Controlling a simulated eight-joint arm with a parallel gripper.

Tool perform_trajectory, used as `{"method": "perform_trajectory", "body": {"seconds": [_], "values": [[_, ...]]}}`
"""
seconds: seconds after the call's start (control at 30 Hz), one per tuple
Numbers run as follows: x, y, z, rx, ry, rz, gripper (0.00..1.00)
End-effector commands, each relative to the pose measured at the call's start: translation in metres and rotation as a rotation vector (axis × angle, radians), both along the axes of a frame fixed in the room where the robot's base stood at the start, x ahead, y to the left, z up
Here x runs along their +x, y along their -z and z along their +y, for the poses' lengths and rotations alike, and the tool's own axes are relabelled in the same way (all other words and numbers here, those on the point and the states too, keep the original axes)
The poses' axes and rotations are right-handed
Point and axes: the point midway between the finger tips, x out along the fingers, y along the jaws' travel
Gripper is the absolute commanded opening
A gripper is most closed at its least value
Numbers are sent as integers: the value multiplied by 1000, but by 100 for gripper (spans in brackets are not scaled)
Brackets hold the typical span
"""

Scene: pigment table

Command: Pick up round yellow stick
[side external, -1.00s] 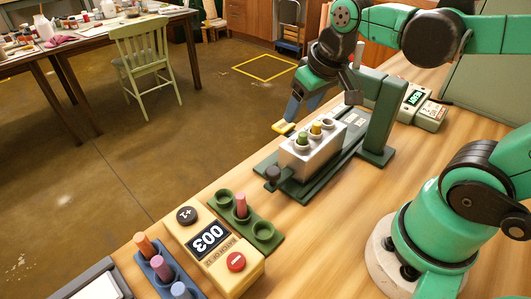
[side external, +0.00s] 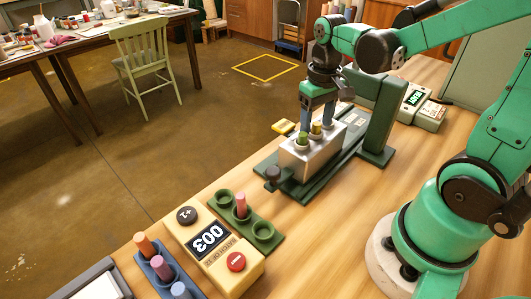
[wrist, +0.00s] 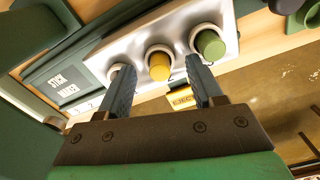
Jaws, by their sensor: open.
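The third hole, on the left, is partly hidden by a finger. My gripper (wrist: 162,85) is open, its two fingers pointing down toward the block, with the yellow stick between them in the picture. In the side external view my gripper (side external: 318,122) is right over the block. I cannot tell whether the fingers touch the stick.
A yellow eject tab (side external: 283,126) sticks out beside the block. The stick maker's green upright (side external: 378,118) stands close by. A batch counter (side external: 213,240), a green holder (side external: 262,233) with a pink stick and a blue holder (side external: 165,280) are in front.

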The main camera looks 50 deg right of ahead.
Motion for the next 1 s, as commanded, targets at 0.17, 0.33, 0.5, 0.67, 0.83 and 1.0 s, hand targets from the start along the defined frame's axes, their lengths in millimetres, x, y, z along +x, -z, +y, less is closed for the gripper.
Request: {"method": "perform_trajectory", "body": {"seconds": [0.17, 0.33, 0.5, 0.67, 0.83, 1.0], "values": [[0, 1, 0, 0, 0, 0, 60], [0, 1, 0, 0, 0, 0, 34], [0, 1, 0, 0, 0, 0, 0], [0, 1, 0, 0, 0, 0, 0], [0, 0, 0, 0, 0, -1, 0], [0, -8, 0, 0, 0, 0, 0]]}}
